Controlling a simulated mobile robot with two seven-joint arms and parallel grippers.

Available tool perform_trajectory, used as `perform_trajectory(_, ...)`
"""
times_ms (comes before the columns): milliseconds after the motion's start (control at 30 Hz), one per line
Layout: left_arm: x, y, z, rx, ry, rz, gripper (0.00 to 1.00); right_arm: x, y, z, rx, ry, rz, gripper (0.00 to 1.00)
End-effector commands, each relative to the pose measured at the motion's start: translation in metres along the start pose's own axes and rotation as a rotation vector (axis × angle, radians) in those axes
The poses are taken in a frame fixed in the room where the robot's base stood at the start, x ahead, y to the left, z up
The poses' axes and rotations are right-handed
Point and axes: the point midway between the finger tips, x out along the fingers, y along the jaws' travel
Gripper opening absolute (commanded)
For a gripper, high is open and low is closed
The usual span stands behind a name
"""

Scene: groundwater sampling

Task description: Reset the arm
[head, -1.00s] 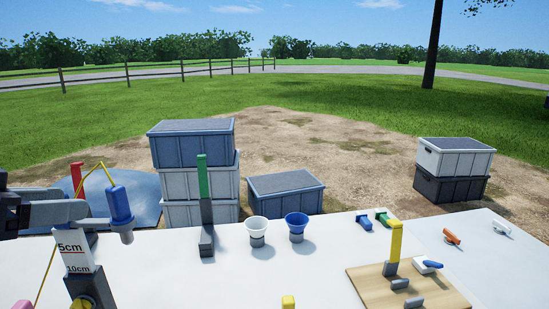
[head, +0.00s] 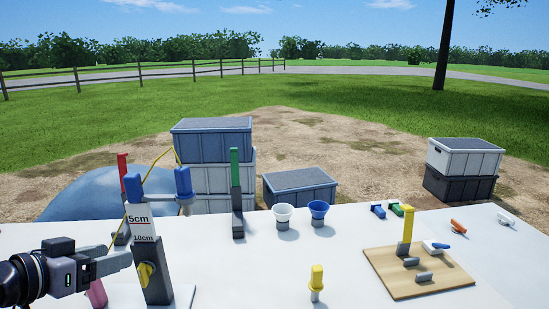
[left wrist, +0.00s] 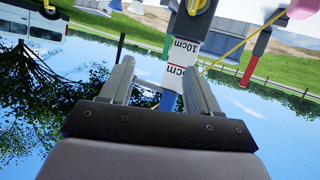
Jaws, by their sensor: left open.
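My left gripper (head: 118,258) reaches in from the lower left of the head view, beside the grey post with 5cm and 10cm labels (head: 157,285). Its jaws are open and empty. In the left wrist view its two fingers (left wrist: 158,70) stand apart, with the labelled post (left wrist: 182,55) showing upside down beyond and between them. The post has a blue top (head: 133,187), a yellow knob (head: 146,274) and a blue-capped side piece (head: 183,182) to its right. My right gripper is in neither view.
On the white table (head: 240,275) stand a green-topped post (head: 235,170), a white funnel (head: 283,214), a blue funnel (head: 318,211) and a yellow-topped piece (head: 317,280). A wooden board (head: 440,284) lies at right. Stacked crates (head: 212,145) stand behind. The table's middle is mostly clear.

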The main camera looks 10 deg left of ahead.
Motion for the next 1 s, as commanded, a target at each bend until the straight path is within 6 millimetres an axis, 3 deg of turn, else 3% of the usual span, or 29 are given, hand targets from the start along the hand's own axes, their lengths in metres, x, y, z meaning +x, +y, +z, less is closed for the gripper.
perform_trajectory(33,0.013,-0.001,0.031,-0.032,-0.025,-0.014,0.61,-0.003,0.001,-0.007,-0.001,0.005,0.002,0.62)
perform_trajectory(100,0.027,0.001,0.075,-0.05,-0.046,-0.046,0.61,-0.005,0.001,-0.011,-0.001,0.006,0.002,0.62)
perform_trajectory(200,0.039,0.013,0.144,-0.055,-0.09,-0.088,0.61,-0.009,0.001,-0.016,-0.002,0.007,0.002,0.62)
perform_trajectory(300,0.04,0.039,0.212,-0.04,-0.137,-0.115,0.61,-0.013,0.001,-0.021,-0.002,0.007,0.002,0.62)
perform_trajectory(400,0.031,0.072,0.267,-0.011,-0.178,-0.126,0.61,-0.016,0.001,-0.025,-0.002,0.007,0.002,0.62)
perform_trajectory(500,0.02,0.104,0.304,0.02,-0.206,-0.124,0.61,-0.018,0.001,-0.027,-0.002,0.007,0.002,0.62)
perform_trajectory(700,0.007,0.139,0.335,0.058,-0.227,-0.112,0.61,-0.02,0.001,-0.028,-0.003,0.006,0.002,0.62)
perform_trajectory(1000,0.007,0.14,0.336,0.06,-0.227,-0.111,0.61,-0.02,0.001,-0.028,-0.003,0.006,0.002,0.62)
